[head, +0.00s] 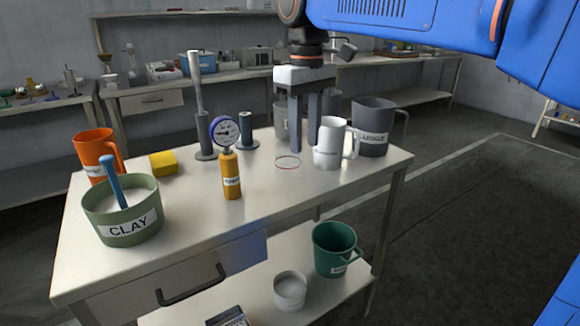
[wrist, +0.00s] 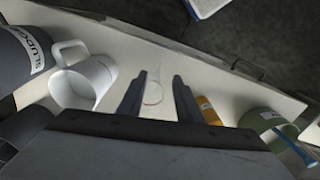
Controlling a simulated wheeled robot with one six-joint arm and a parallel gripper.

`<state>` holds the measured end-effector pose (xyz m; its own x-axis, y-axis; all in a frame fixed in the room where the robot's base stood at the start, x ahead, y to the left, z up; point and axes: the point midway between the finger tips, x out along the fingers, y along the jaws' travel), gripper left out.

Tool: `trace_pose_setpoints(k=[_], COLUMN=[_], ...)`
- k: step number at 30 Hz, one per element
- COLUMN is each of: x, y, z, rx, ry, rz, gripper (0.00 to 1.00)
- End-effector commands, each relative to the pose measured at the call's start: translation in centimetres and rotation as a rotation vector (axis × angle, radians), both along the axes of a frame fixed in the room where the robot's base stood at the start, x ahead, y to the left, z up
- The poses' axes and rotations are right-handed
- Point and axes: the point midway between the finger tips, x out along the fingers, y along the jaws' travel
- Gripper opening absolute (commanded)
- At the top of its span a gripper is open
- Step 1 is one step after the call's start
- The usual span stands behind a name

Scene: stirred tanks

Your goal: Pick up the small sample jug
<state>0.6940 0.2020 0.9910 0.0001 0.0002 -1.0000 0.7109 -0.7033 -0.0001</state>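A small white jug (head: 327,147) with a side handle stands upright on the right part of the table; no label on it is readable. It also shows left of the fingers in the wrist view (wrist: 82,84). My gripper (head: 303,148) points down just left of the white jug, with its fingers apart and no object visibly held. In the wrist view my gripper (wrist: 157,90) frames a faint, clear round thing (wrist: 153,93) beyond the fingertips. In the head view a thin red ring (head: 288,162) shows below the fingers; I cannot tell whether it belongs to a clear vessel.
A dark grey labelled jug (head: 372,128) stands right of the white jug. A yellow bottle (head: 231,178), a gauge (head: 225,131), an orange jug (head: 97,150) and a green CLAY tub (head: 122,226) stand to the left. A green jug (head: 333,247) is on the lower shelf.

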Motion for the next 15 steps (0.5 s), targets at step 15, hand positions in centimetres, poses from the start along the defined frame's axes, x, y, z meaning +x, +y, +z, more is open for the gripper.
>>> trace_pose_setpoints(k=[15], x=[0.1], y=[-0.1], z=[-5.0], rx=[-0.001], ry=[0.002], rz=[0.000], gripper=[0.32])
